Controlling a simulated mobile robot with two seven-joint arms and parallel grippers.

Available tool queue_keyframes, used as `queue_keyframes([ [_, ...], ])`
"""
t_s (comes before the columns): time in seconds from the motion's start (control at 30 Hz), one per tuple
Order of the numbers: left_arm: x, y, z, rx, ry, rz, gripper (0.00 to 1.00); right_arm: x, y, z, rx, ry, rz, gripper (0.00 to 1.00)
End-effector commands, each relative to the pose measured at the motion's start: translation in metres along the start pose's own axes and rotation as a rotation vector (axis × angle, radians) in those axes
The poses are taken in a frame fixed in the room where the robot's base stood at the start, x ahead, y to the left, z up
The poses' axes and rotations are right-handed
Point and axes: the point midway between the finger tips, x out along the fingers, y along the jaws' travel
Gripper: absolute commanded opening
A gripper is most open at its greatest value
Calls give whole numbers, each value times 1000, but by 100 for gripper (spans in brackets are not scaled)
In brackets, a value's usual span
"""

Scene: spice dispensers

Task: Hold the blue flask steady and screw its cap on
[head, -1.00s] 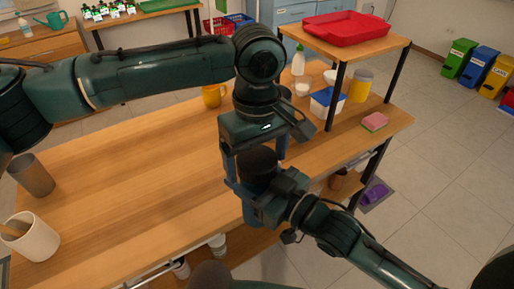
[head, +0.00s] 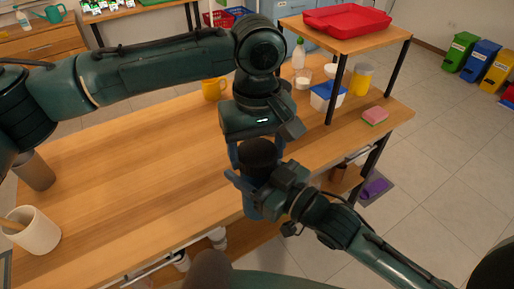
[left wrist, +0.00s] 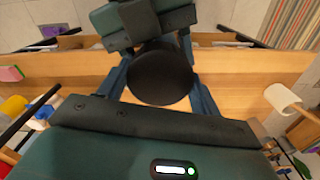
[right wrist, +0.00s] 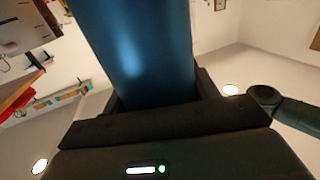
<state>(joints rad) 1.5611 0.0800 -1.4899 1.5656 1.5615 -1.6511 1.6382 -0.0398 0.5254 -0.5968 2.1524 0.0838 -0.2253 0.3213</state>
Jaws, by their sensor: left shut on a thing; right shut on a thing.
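The blue flask (head: 262,205) is held upright over the front edge of the table. It fills the upper middle of the right wrist view (right wrist: 135,50). My right gripper (head: 256,188) comes from the right and is shut around the flask's body. The round black cap (head: 258,152) is at the top of the flask, seen from above in the left wrist view (left wrist: 160,75). My left gripper (head: 257,158) points down from above and is shut on the cap, one finger on each side. The seam between cap and flask is hidden, so I cannot tell how tightly they meet.
The wooden table (head: 130,175) is clear in the middle. A white mug (head: 35,232) and a grey cup (head: 34,171) stand at its left end. A yellow mug (head: 213,89) stands behind my left gripper. A raised shelf with a red tray (head: 347,21) stands at right.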

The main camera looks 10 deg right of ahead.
Motion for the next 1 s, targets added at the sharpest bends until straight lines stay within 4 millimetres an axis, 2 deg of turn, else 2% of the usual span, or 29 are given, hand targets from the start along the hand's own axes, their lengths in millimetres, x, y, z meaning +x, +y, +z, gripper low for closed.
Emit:
queue_keyframes([
  [0.1, 0, 0, 0, 191, -2, 0, 37, 0, 0, -1, 0, 2, 0, 0],
  [0.23, 0, 0, 0, 322, 0, 0, 37, 0, 0, -1, 0, 2, 0, 0],
  [0.57, 0, 0, -1, 353, 1, -2, 37, 0, 0, -1, 0, 2, 0, 0],
  [0.6, 0, 0, -1, 353, 1, -2, 68, 0, 0, -1, 0, 2, 0, 0],
  [0.83, 0, 0, 0, 352, 1, -1, 86, 0, 0, -1, 0, 2, 0, 0],
  [1.0, 0, 0, 0, 352, 0, -1, 86, 0, 0, -1, 0, 2, 0, 0],
])
